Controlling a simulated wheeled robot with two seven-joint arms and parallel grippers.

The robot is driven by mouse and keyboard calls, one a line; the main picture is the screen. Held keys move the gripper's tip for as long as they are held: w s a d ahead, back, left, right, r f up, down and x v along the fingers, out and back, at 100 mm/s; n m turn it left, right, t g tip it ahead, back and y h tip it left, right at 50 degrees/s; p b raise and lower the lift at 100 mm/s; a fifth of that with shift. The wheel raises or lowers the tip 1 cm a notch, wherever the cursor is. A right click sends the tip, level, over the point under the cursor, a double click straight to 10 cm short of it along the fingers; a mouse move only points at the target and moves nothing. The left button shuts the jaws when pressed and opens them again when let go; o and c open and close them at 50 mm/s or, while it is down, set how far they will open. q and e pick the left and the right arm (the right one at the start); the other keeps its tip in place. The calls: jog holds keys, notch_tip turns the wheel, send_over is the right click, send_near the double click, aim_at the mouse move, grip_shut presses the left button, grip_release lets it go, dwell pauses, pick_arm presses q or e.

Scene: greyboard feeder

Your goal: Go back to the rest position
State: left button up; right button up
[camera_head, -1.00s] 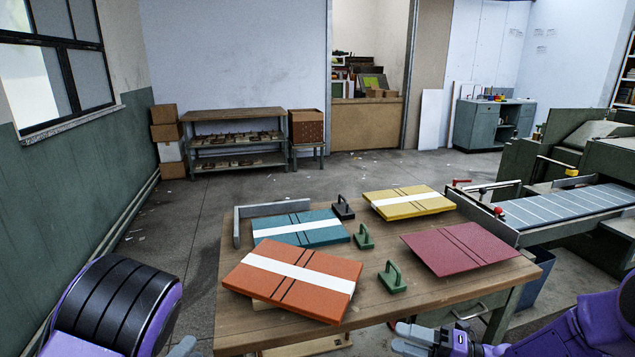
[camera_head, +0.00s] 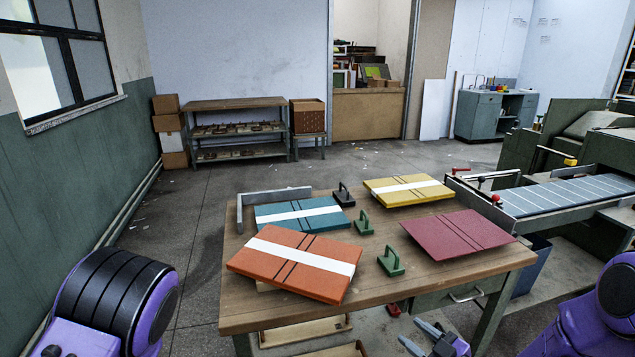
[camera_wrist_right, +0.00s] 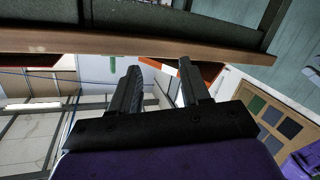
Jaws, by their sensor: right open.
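My right gripper (camera_head: 428,340) is low at the bottom of the head view, in front of the table's near edge and below its top. Its two fingers are apart with nothing between them. The right wrist view also shows the open, empty fingers (camera_wrist_right: 160,88), with the table edge (camera_wrist_right: 150,42) beyond them. My left arm's purple and black link is at the lower left of the head view, but the left gripper is not seen.
The wooden table (camera_head: 400,283) holds orange (camera_head: 318,283), teal (camera_head: 272,223), yellow (camera_head: 405,200) and maroon (camera_head: 480,230) boards. Green handled blocks (camera_head: 392,265) stand between them. A feeder machine (camera_head: 560,195) is at the right. The floor left of the table is clear.

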jog(key=s+d+f+m+g+h, duration=0.3)
jog(key=s+f+m+h, duration=0.1)
jog(key=s+f+m, duration=0.3)
jog(key=s+d+f+m+g+h, duration=0.2)
jog(key=s+f+m+h, duration=0.3)
jog(key=s+f+m, duration=0.25)
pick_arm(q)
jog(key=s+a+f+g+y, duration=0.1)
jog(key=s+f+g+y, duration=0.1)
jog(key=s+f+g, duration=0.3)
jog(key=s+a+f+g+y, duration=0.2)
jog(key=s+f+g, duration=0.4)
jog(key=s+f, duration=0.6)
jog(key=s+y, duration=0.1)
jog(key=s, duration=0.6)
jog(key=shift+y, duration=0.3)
pick_arm(e)
jog(key=s+d+f+m+g+h, duration=0.1)
jog(key=s+f+g, duration=0.1)
jog(key=s, duration=0.7)
jog(key=s+d+f+m+g+h, duration=0.1)
jog(key=s+f+m+g+h, duration=0.1)
jog(key=s, duration=0.7)
jog(key=shift+s+d+f+g, duration=0.35)
jog(key=shift+d+f+g, duration=0.05)
jog(key=shift+g, duration=0.4)
